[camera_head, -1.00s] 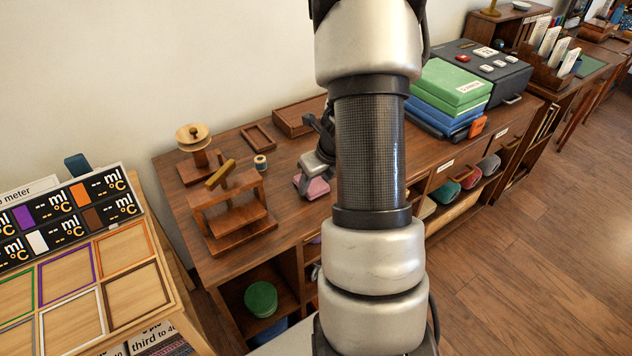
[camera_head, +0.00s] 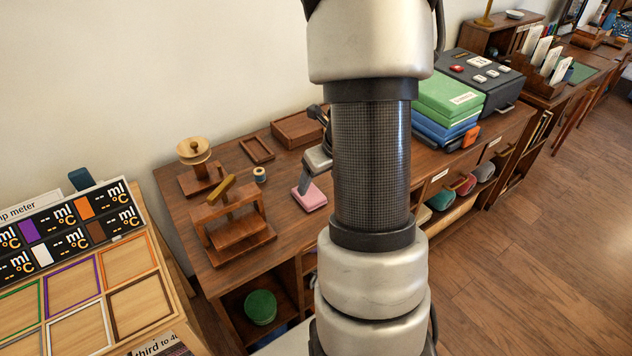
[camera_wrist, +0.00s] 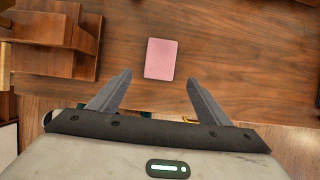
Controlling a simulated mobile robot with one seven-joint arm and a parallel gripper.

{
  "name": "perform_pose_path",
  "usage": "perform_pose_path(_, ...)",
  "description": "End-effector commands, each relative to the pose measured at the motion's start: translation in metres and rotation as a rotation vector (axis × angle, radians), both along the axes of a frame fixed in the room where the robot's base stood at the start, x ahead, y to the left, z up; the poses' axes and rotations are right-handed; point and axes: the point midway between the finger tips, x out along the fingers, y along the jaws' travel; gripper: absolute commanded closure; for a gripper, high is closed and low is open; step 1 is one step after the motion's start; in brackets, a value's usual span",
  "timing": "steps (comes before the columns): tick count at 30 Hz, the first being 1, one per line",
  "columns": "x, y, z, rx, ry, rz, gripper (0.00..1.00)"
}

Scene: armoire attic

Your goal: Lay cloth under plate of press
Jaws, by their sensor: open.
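A pink folded cloth (camera_head: 309,196) lies flat on the wooden desk top, to the right of the press. In the wrist view the cloth (camera_wrist: 160,59) lies just ahead of the fingertips, roughly centred between them. My gripper (camera_wrist: 160,78) is open and empty, with one finger at each side. In the head view my gripper (camera_head: 306,180) hangs at the cloth's back edge; its height is hard to tell. The wooden press (camera_head: 240,232) has a frame, a base and a top handle. Part of the press (camera_wrist: 55,32) shows at the upper left in the wrist view.
A thread spool (camera_head: 260,174), a small tray (camera_head: 257,150) and a wooden stand with a bowl (camera_head: 196,160) stand behind the press. Green and blue boxes (camera_head: 448,98) stand farther right. Bare desk lies between press and cloth.

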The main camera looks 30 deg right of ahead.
Motion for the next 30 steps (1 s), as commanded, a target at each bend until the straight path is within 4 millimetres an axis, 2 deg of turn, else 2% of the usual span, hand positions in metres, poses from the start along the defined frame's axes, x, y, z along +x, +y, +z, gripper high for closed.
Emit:
perform_pose_path(1,-0.003,0.000,0.013,-0.002,-0.002,-0.001,0.29)
perform_pose_path(7,-0.012,0.000,0.031,0.000,0.000,0.000,0.29)
perform_pose_path(26,-0.014,0.001,0.034,-0.001,-0.001,0.004,0.29)
perform_pose_path(28,-0.011,0.006,0.040,-0.013,-0.009,0.049,0.29)
perform_pose_path(30,-0.006,0.022,0.056,-0.043,-0.028,0.173,0.29)
